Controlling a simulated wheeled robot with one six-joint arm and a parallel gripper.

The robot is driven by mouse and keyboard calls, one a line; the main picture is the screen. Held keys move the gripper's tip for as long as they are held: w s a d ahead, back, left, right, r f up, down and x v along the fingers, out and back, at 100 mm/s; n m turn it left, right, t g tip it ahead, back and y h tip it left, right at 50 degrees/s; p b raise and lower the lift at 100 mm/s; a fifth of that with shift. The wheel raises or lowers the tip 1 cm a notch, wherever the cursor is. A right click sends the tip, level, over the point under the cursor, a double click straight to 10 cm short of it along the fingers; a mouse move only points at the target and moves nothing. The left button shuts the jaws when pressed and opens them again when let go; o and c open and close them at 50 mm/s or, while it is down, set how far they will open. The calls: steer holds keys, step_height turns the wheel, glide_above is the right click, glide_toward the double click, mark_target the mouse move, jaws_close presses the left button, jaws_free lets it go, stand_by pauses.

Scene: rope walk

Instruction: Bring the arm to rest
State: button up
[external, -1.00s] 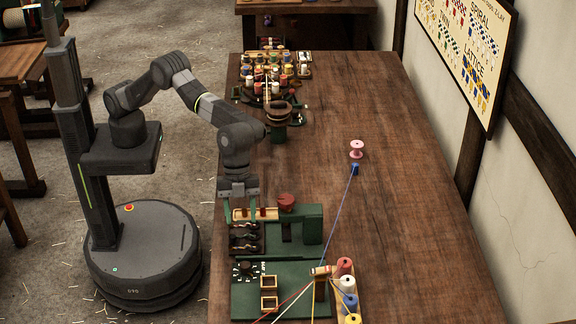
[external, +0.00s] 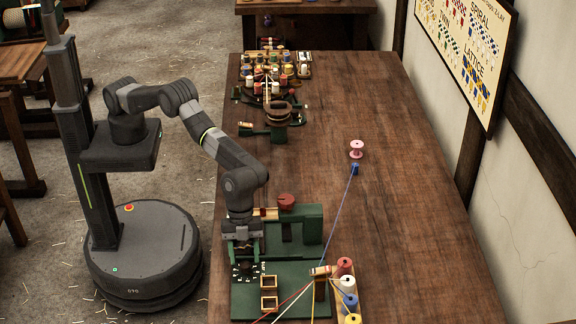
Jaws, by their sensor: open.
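My arm reaches from its column over the near left edge of the bench. My gripper (external: 242,262) points down over the left part of the green fixtures. Its jaws are open, and I see nothing held between them. The fingertips are small and dark here, and I cannot tell if they touch anything. The gripper and wrist hide much of the dark rack and part of the wooden strip behind them.
Green fixtures (external: 308,228) with a red knob (external: 286,200) stand beside the gripper. Coloured spools (external: 344,283) and taut cords are at the front right. More spools crowd the back left. The bench's right side (external: 420,200) is clear.

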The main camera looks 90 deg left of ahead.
steer(key=shift+x, duration=0.85)
